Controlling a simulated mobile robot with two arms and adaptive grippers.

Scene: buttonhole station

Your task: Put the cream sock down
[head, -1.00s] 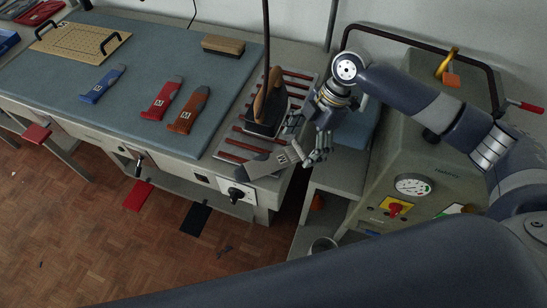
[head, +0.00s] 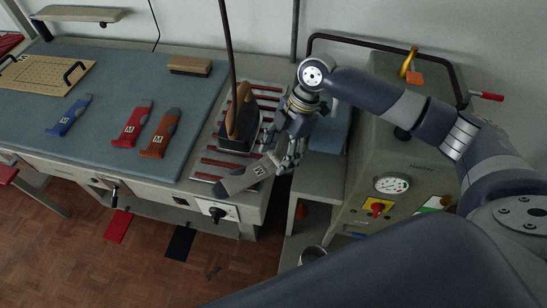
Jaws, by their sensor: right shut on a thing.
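The cream sock (head: 245,179), pale greyish with a dark toe and a small printed tag, is in my right gripper (head: 278,162). The gripper is shut on its cuff end, and the toe points left and toward the front of the bench. The sock is over the front end of the iron's slatted rest; I cannot tell whether it touches it. My left gripper is not in view.
An iron (head: 238,122) stands on the rest just behind the sock. Blue (head: 69,115), red (head: 133,123) and orange-brown (head: 161,133) socks lie on the blue-grey pad (head: 110,84), with a brush (head: 189,66) behind. Pad areas around the socks are clear. A boiler cabinet (head: 386,160) stands at right.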

